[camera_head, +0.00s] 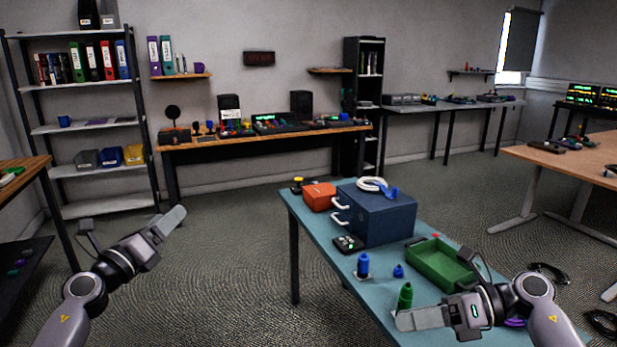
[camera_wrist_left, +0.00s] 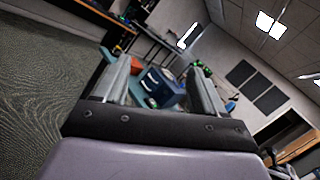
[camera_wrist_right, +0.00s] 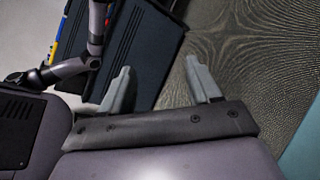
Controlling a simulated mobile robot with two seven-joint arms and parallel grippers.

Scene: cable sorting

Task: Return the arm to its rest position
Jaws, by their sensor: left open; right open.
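My left gripper (camera_head: 180,214) is raised over the open floor, left of the teal table (camera_head: 303,222), and touches nothing. In the left wrist view its two fingers (camera_wrist_left: 160,75) stand apart with nothing between them. My right gripper (camera_head: 402,320) is at the near part of the teal table, in front of the green tray (camera_head: 438,285) and close to a green connector (camera_head: 405,297). The head view does not show whether it touches the connector. In the right wrist view its fingers (camera_wrist_right: 158,75) are apart and empty.
The teal table holds a dark blue case (camera_head: 385,222) with a white coiled cable (camera_head: 370,184) on top. An orange box (camera_head: 319,197), a black keypad (camera_head: 348,244) and blue connectors (camera_head: 363,265) are also there. A shelf (camera_head: 110,212) stands at left. Floor between is clear.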

